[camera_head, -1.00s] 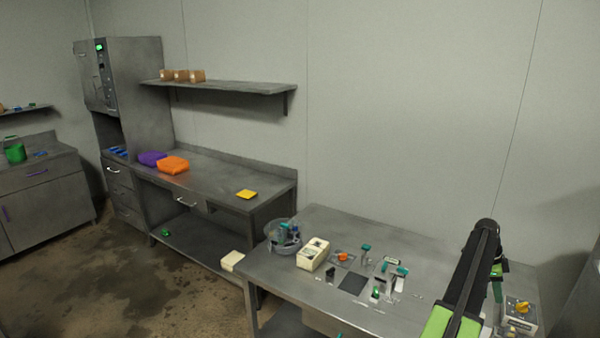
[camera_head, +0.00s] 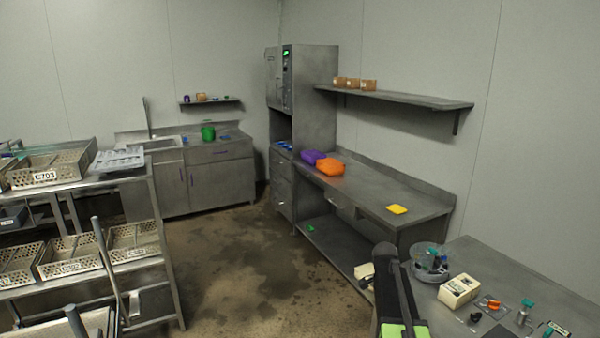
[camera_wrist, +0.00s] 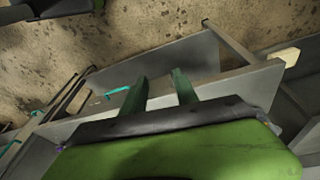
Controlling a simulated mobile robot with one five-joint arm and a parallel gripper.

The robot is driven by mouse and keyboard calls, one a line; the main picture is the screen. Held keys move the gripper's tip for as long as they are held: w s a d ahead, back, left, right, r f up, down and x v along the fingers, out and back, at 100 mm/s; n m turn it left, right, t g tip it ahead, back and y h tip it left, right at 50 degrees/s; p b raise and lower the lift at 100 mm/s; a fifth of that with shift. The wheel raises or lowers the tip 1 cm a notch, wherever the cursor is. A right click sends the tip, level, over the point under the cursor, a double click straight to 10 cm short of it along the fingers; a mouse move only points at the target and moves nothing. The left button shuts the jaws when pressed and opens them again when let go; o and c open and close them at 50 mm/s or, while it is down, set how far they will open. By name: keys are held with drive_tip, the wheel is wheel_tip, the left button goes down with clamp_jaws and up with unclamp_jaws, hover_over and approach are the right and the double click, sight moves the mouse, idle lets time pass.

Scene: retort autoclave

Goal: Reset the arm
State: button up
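My arm, black with a bright green part, rises at the bottom of the head view, right of centre, in front of the steel bench. My gripper (camera_wrist: 160,88) shows in the wrist view as two dark green fingers standing apart, with nothing between them. It is over the bench edge and floor, clear of any object. The fingertips cannot be made out in the head view.
A rack with perforated trays (camera_head: 50,172) stands left. The autoclave cabinet (camera_head: 318,90) is at the back. Open floor (camera_head: 230,270) lies in the middle.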

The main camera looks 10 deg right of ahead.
drive_tip(key=s+a+n, duration=0.2)
drive_tip(key=a+n, duration=0.3)
drive_tip(key=a, duration=1)
drive_tip(key=s+a+f+n+y, duration=0.1)
drive_tip(key=s+a+n+y, duration=0.1)
drive_tip(key=s+a+n, duration=0.7)
drive_tip(key=shift+s+a+f+n+y, duration=0.2)
drive_tip(key=shift+s+a+n+y, duration=0.15)
drive_tip(key=shift+a+n, duration=0.85)
drive_tip(key=shift+w, duration=0.1)
